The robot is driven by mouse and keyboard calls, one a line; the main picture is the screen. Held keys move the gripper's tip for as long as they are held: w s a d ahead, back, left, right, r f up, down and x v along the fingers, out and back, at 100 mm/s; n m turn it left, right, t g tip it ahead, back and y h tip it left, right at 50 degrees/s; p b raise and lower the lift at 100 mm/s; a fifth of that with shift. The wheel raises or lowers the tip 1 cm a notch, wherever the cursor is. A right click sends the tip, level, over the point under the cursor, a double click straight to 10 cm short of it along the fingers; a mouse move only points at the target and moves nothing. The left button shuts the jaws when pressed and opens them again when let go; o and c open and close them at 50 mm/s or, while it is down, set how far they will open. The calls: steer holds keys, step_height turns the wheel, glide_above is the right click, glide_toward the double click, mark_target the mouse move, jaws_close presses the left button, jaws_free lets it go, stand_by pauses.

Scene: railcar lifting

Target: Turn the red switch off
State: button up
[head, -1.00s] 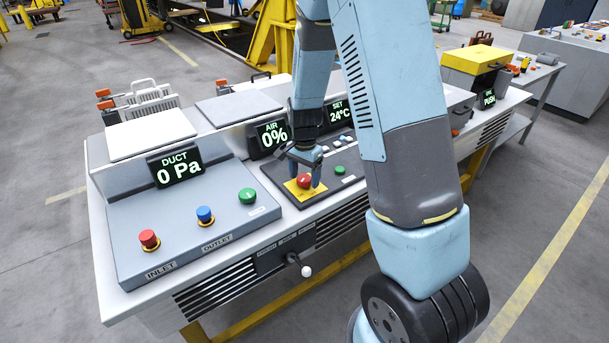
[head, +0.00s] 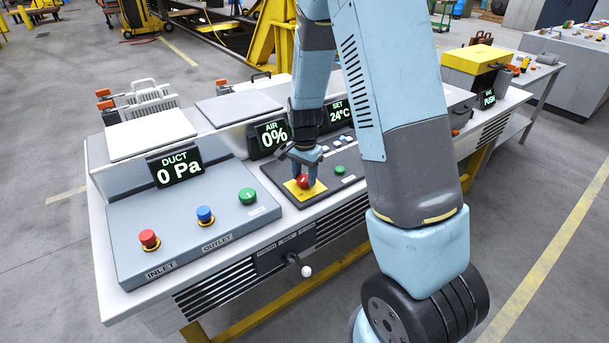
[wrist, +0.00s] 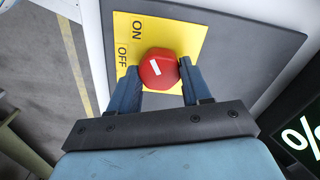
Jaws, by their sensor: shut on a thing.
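The red switch (head: 303,181) is a round red knob on a yellow plate (head: 291,191), set in the dark panel under the AIR display. In the wrist view the red switch (wrist: 158,70) carries a white mark, and the yellow plate (wrist: 183,35) shows the printed words ON and OFF on its left part. The white mark lies slanted, not clearly at either word. My gripper (head: 303,176) points down over the switch. In the wrist view the two blue fingers of my gripper (wrist: 158,82) are shut on the switch, one on each side.
To the left, a grey panel (head: 120,225) bears a red INLET button (head: 149,239), a blue OUTLET button (head: 205,214) and a green button (head: 247,195). A green button (head: 339,170) sits right of the switch. A white-tipped lever (head: 306,271) sticks out of the front.

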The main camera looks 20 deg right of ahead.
mark_target(304, 177)
steer(key=shift+n, duration=0.3)
steer(key=n, duration=0.5)
steer(key=shift+w, duration=0.1)
steer(key=n, duration=0.6)
steer(key=shift+a, duration=0.1)
steer(key=shift+n, duration=0.3)
steer(key=o, duration=1.1)
steer(key=shift+c, duration=0.2)
steer(key=shift+r, duration=0.15)
step_height(304, 177, up, 14)
steer(key=shift+f, duration=0.25)
